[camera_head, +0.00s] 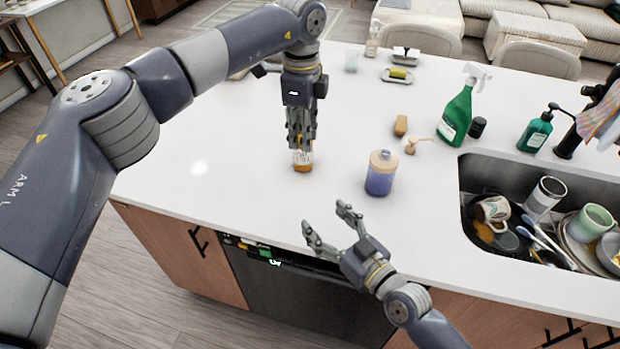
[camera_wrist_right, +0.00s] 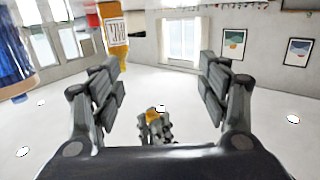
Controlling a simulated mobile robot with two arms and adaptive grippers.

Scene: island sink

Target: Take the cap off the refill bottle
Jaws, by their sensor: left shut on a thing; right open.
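The amber bottle also shows at the upper left of the right wrist view (camera_wrist_right: 115,38). My right gripper (camera_head: 328,227) is open and empty, over the counter's front edge, in front of the amber bottle and apart from it. A blue jar with a tan top (camera_head: 381,176) stands to the right of the amber bottle.
The sink (camera_head: 479,170) at right holds mugs, plates and pans. A sponge holder (camera_head: 397,75) is farther back. The white counter (camera_head: 205,150) is clear at left.

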